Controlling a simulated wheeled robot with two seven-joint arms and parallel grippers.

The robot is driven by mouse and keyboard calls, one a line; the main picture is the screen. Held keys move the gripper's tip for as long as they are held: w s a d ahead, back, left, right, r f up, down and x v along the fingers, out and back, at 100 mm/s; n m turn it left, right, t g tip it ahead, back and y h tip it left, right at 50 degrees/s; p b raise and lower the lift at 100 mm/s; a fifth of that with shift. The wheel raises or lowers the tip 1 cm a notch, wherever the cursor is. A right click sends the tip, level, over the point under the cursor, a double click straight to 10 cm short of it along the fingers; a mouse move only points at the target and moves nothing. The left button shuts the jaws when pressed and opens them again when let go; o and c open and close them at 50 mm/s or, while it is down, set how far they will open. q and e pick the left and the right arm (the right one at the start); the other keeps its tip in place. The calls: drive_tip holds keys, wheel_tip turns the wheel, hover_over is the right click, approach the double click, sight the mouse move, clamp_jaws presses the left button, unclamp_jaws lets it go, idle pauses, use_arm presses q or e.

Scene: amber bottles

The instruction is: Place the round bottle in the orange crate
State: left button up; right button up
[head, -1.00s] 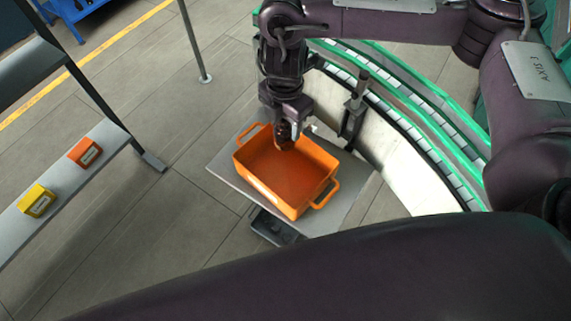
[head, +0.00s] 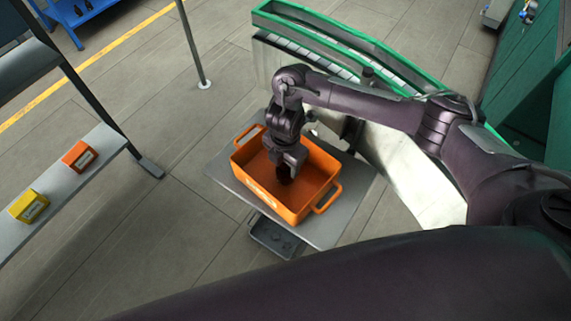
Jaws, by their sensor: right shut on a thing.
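The orange crate (head: 256,190) stands on a grey stand (head: 228,178) in the middle of the head view, its open top facing up. My right gripper (head: 285,170) points down inside the crate's opening. It is shut on a dark amber bottle (head: 285,176), of which only a small part shows below the fingers. The rest of the bottle is hidden by the gripper, and I cannot tell whether it touches the crate floor. My left gripper is not in view.
A shelf (head: 62,190) at the left bears an orange box (head: 80,156) and a yellow box (head: 29,206). A curved green-edged conveyor (head: 330,45) runs behind the stand. A thin pole (head: 190,45) stands on open floor at the back.

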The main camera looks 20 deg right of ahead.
drive_tip(key=shift+f, duration=0.1)
drive_tip(key=o, duration=1)
drive_tip(key=shift+r, duration=0.5)
wheel_tip(320, 180, up, 11)
drive_tip(key=p, duration=0.3)
drive_tip(key=shift+r, duration=0.15)
